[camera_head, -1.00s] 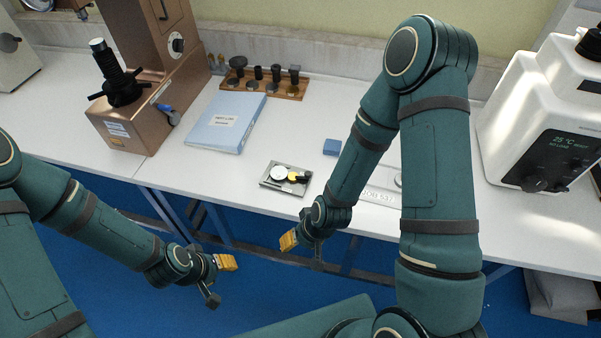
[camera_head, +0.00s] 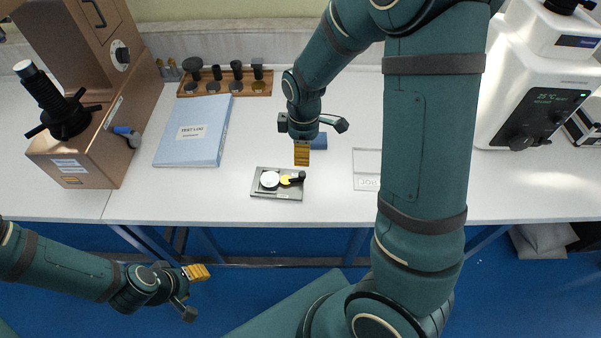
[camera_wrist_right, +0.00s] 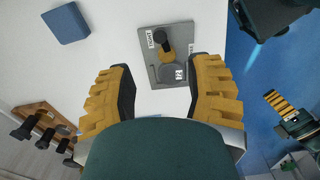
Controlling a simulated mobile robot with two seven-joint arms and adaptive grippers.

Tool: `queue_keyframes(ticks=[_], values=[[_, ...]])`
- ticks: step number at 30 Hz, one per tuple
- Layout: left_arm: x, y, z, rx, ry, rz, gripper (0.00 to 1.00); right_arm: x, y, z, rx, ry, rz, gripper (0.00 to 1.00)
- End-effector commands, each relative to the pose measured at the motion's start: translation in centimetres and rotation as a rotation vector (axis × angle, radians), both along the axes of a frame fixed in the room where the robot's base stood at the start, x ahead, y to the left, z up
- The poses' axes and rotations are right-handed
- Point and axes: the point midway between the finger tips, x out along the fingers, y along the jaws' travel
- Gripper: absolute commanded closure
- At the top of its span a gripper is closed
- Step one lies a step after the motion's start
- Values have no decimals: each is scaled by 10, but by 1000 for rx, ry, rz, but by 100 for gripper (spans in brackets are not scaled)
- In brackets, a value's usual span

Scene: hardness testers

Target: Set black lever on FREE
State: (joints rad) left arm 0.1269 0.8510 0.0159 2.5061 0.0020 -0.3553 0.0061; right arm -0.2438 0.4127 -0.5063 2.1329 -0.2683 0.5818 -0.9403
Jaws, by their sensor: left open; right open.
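A grey metal plate (camera_head: 260,191) lies near the front edge of the white table. In the right wrist view, the lever (camera_wrist_right: 160,38) points up toward a small label (camera_wrist_right: 152,42); other labels sit at the plate's right side and by the dial. Their words are too small to read surely. My right gripper (camera_head: 302,153) is open and empty above the plate's far side, apart from the lever. My left gripper (camera_head: 197,272) is open and empty, low in front of the table.
A blue block (camera_head: 319,140) lies behind my right gripper. A blue test log (camera_head: 195,130) and a wooden rack (camera_head: 220,93) of black parts are at the left. A copper-coloured tester (camera_head: 75,150) and a white machine (camera_head: 520,90) flank the table. Free table surrounds the plate.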

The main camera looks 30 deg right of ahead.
Motion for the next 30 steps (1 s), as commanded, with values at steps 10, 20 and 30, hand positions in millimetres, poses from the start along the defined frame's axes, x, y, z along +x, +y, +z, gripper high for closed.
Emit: queue_keyframes(ticks=[10,20,30], values=[[-5,-1,-19,-2,11,-8,53,-1,0,-72,-1,4,-1,48],[-4,-1,-26,-2,9,-9,53,0,0,-103,0,0,-1,48],[-4,-1,-26,-2,8,-9,53,0,0,-105,1,-1,-1,49]])
